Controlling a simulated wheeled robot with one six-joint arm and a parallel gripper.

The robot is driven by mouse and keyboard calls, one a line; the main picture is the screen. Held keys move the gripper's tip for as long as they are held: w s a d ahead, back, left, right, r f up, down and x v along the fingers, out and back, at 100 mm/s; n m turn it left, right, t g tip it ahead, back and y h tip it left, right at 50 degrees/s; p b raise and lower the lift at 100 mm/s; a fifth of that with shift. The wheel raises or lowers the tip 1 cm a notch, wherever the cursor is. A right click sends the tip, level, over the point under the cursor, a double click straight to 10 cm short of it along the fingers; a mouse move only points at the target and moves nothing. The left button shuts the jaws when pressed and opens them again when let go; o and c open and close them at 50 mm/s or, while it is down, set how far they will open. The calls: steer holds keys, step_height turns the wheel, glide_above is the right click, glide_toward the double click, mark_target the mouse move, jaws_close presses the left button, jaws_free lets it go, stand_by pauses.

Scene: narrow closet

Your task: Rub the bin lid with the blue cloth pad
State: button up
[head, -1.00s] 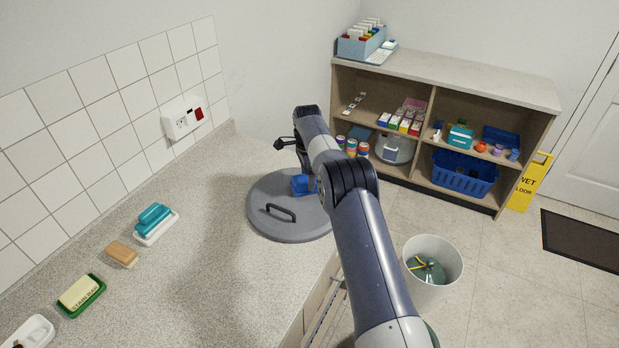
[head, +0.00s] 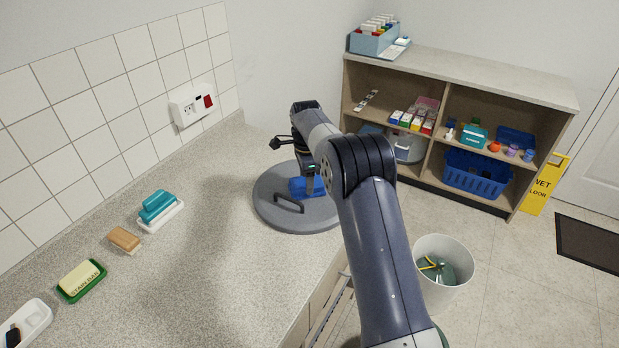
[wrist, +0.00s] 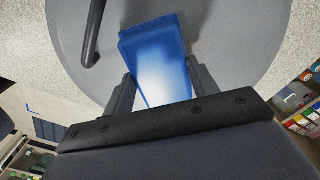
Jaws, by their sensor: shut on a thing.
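The grey round bin lid (head: 270,212) lies on the speckled counter, with a dark bar handle (head: 289,204) on its top. The blue cloth pad (head: 298,188) is at the lid, beyond and right of the handle. My gripper (head: 311,183) is above the lid, shut on the pad. In the wrist view the pad (wrist: 153,50) sticks out between the two dark fingers (wrist: 158,92), over the lid (wrist: 225,40). The handle (wrist: 94,35) is left of the pad there, apart from it. I cannot tell whether the pad's underside touches the lid.
A white bin (head: 455,296) stands on the floor. A shelf unit (head: 470,76) is behind. The counter's middle is clear.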

mark_target(292, 187)
steer(key=shift+w+a+r+p, duration=0.15)
steer(key=shift+w+a+p, duration=0.1)
steer(key=shift+a+p, duration=0.25)
steer(key=shift+w+a+f+p, duration=0.2)
steer(key=shift+w+a+p, duration=0.25)
steer(key=shift+p, duration=0.2)
steer(key=w+p, duration=0.1)
steer(key=w+d+p, duration=0.1)
steer(key=p, duration=0.1)
steer(key=shift+w+d+r, duration=0.2)
steer(key=shift+d, duration=0.05)
steer(key=shift+w+d+f+p, duration=0.15)
steer(key=shift+w+d+p, duration=0.15)
steer(key=shift+w+p, duration=0.2)
steer(key=shift+s+a+f+b, duration=0.2)
steer(key=shift+s+a+b, duration=0.1)
steer(key=shift+s+b, duration=0.2)
steer(key=shift+s+a+r+b, duration=0.1)
steer(key=shift+s+a+b, duration=0.5)
steer(key=shift+s, duration=0.35)
steer(key=shift+s+a+r+b, duration=0.1)
steer(key=shift+s+a+b, duration=0.55)
steer(key=shift+s, duration=0.35)
steer(key=shift+s+a+b, duration=0.45)
steer(key=shift+s+a, duration=0.25)
steer(key=shift+s, duration=0.25)
steer(key=shift+r+p, duration=2.2)
steer(key=shift+r, duration=0.85)
